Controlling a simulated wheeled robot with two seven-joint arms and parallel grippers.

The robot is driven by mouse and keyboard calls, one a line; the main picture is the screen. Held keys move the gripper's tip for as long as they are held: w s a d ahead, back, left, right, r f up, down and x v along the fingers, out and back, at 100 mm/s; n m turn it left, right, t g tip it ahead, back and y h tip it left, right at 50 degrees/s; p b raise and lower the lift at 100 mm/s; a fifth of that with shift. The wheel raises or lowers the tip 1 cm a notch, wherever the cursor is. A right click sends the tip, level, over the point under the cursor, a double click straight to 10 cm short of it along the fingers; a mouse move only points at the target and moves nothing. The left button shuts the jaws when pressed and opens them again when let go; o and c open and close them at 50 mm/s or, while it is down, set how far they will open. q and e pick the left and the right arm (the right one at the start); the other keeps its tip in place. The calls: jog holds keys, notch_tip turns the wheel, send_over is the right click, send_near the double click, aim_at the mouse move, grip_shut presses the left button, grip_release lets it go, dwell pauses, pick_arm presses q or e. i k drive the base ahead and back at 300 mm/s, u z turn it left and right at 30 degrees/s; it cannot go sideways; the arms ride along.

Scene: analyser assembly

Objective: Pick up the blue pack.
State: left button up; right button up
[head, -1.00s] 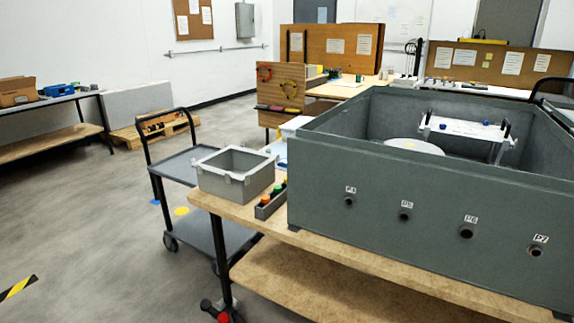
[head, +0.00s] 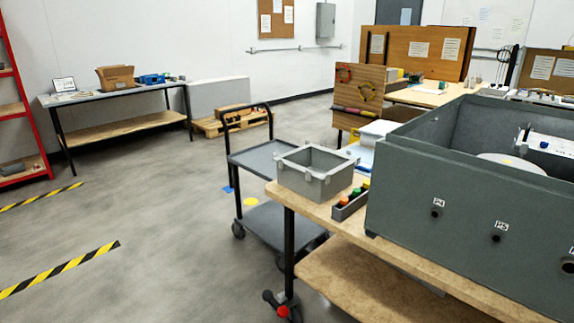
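A small blue object (head: 151,79) lies on the far bench at the left, just right of an open cardboard box (head: 115,77). It is too small and far off for me to tell whether it is the blue pack. No other clear blue pack shows; the inside of the grey bin (head: 316,184) is partly hidden by its walls. Neither of my grippers is in view.
The far bench (head: 90,97) stands against the wall. A black cart (head: 262,160) stands beside the near wooden table (head: 345,222), which bears a large grey enclosure (head: 455,205). A red shelf (head: 18,110) is far left. Open floor (head: 150,200) lies between.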

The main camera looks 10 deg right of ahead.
aim_at(364, 166)
jog(key=u, duration=0.85)
jog(key=i, duration=1.8)
jog(key=z, duration=2.35)
